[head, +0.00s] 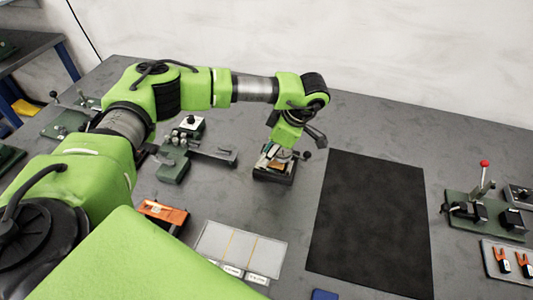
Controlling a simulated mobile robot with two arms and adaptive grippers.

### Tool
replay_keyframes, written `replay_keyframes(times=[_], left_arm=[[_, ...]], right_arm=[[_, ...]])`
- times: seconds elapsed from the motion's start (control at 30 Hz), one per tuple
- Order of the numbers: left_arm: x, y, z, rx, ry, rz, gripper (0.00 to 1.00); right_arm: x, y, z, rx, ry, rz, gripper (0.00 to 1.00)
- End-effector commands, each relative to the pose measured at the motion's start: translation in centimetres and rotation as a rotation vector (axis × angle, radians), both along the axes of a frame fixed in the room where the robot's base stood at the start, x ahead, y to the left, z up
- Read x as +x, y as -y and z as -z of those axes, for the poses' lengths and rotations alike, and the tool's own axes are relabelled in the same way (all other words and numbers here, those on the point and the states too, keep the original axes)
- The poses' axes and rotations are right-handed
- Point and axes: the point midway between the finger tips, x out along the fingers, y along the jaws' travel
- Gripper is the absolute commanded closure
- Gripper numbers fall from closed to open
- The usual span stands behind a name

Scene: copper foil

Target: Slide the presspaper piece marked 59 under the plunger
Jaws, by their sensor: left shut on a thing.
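My left gripper (285,145) reaches down from the upper middle over a small dark fixture (273,177) with a black ball-ended lever. It is shut on a small tan piece (276,160), which looks like the presspaper piece, at the top of the fixture. The marking 59 is too small to read. The gripper and wrist hide most of the fixture's top, and I cannot make out the plunger or whether the piece is under it. My right gripper is not in view.
A pale tray (238,252) with labelled compartments lies at the front. A black mat (370,220) is clear, right of the fixture. A red-knobbed lever press (484,205) stands at the right. A green fixture (175,165) and an orange tool (163,213) are at left.

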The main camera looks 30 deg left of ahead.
Motion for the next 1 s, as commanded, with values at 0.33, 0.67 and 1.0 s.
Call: replay_keyframes(times=[0.33,0.67,1.0], left_arm=[[0.11,0.46,-0.01,0.000,0.000,0.000,0.92],[0.22,0.90,-0.02,-0.002,0.001,0.001,0.92],[0.22,0.98,-0.02,-0.004,0.002,0.003,0.70]], right_arm=[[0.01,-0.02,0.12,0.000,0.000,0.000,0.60],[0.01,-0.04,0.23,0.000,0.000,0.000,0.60],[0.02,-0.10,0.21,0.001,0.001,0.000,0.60]])
